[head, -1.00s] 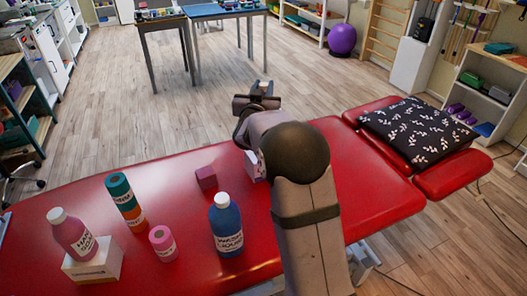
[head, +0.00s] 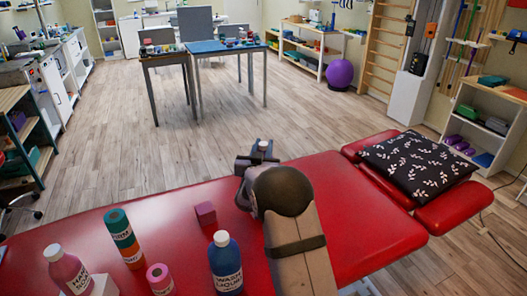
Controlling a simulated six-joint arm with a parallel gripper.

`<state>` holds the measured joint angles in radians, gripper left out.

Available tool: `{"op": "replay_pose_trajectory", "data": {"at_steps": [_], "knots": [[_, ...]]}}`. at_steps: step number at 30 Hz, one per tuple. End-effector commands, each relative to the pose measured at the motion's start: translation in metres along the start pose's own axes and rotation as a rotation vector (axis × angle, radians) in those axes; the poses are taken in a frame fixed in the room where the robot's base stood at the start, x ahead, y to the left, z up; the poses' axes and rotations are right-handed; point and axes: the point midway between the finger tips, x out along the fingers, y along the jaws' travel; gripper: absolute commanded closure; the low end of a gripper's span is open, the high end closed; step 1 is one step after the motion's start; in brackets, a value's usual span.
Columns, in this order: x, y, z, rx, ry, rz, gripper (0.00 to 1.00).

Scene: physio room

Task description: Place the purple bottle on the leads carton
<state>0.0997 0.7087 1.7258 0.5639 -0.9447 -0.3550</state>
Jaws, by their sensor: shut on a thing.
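My gripper (head: 258,158) is beyond the red couch's middle, at its far edge, with my arm in front of it. I see no clearly purple bottle.
A patterned pillow (head: 418,164) lies at right. Bare couch lies left of my gripper.

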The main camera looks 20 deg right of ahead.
Motion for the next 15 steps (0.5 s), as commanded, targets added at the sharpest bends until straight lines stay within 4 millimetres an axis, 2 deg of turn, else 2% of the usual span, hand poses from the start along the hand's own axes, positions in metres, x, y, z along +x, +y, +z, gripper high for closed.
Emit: {"op": "replay_pose_trajectory", "data": {"at_steps": [5,15], "knots": [[0.001,0.0,0.015,0.001,0.006,0.001,1.0],[0.001,0.0,0.018,0.002,0.007,0.001,1.0]]}}
